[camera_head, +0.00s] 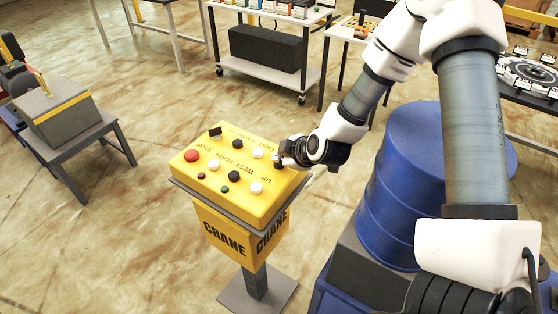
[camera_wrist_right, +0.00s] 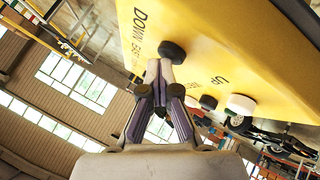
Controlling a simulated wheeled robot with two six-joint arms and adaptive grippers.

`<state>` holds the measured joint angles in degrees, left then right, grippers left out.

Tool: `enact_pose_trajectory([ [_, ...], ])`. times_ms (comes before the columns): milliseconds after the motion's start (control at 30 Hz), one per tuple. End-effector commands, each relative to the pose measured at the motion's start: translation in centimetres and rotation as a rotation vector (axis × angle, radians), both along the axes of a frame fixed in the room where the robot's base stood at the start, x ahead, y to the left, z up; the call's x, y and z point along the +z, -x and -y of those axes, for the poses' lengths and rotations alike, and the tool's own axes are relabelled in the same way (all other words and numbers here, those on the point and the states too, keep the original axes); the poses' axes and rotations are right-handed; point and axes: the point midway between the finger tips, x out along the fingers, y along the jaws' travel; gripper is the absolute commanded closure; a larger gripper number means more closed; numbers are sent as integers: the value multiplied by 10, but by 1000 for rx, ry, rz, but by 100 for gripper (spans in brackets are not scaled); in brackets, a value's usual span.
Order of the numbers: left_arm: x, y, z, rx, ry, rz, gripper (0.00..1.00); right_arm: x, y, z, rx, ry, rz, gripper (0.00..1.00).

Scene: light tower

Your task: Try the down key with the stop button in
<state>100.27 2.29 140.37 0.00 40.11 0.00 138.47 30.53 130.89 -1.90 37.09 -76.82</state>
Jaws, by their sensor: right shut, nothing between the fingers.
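The yellow crane control box (camera_head: 245,205) stands on a post in the head view, its slanted top carrying several black and white keys. The red stop button (camera_head: 192,156) is at the top's left end; how deep it sits cannot be told. My right gripper (camera_head: 279,158) is at the box's right end, shut and empty. In the right wrist view, the shut fingertips (camera_wrist_right: 161,66) are at the black key (camera_wrist_right: 172,52) beside the word DOWN, very close or touching; which cannot be told. A white key (camera_wrist_right: 240,104) is near the word UP. My left gripper is not in view.
A blue barrel (camera_head: 415,165) stands right of the box, close to my right arm. A grey table (camera_head: 85,140) with a grey box is at the left. A wheeled shelf (camera_head: 265,70) stands behind. The floor left of the control box is clear.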

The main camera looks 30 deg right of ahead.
Motion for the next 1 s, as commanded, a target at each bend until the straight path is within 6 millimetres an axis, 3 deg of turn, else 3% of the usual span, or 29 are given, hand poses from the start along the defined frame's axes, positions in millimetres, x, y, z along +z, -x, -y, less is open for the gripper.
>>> enact_pose_trajectory([
  [800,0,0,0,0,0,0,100,0,0,0,0,0,-1,100],
  [1000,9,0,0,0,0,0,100,8,0,0,0,0,-1,100],
])
